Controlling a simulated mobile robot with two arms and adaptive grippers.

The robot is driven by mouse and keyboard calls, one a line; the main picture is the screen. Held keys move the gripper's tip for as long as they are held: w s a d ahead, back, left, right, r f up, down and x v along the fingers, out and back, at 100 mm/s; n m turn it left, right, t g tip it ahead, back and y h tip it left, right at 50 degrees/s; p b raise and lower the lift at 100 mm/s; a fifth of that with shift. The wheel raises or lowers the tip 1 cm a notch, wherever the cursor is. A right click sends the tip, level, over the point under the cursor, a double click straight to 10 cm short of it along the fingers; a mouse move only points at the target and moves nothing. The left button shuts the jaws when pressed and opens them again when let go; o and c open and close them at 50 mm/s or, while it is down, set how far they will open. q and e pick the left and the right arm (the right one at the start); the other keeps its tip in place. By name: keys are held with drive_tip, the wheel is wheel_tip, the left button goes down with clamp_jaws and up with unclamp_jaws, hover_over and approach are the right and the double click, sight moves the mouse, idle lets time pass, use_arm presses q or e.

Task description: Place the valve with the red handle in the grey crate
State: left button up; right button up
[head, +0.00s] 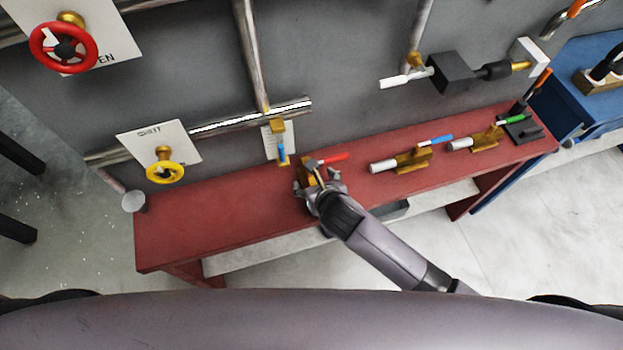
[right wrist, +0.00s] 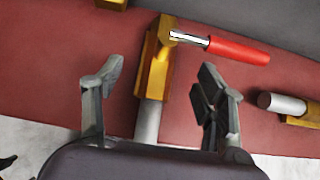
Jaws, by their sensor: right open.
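The valve with the red handle (head: 335,158) lies on the red bench. In the right wrist view its brass body (right wrist: 156,70) has a grey pipe end below and the red handle reaching right. My right gripper (head: 319,186) is at this valve; in the right wrist view the gripper (right wrist: 163,80) is open, one finger on each side of the valve, with visible gaps. In the head view the gripper partly hides the valve body. A grey box-like thing (head: 396,210) shows partly below the bench's front edge; I cannot tell if it is the grey crate. My left gripper is out of view.
The red bench (head: 225,220) also bears a blue-handled valve (head: 412,160) and a green-handled valve (head: 487,138) to the right. Pipes and wall valves, with a yellow wheel (head: 165,173) and red wheel (head: 62,48), are behind. The bench's left part is mostly clear.

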sight(312, 179)
drive_tip(key=shift+x, duration=1.75)
drive_tip(key=shift+s, duration=0.15)
drive_tip(key=shift+d, duration=0.1)
drive_tip(key=shift+c, duration=0.2)
clamp_jaws()
drive_tip(key=shift+r, duration=0.1)
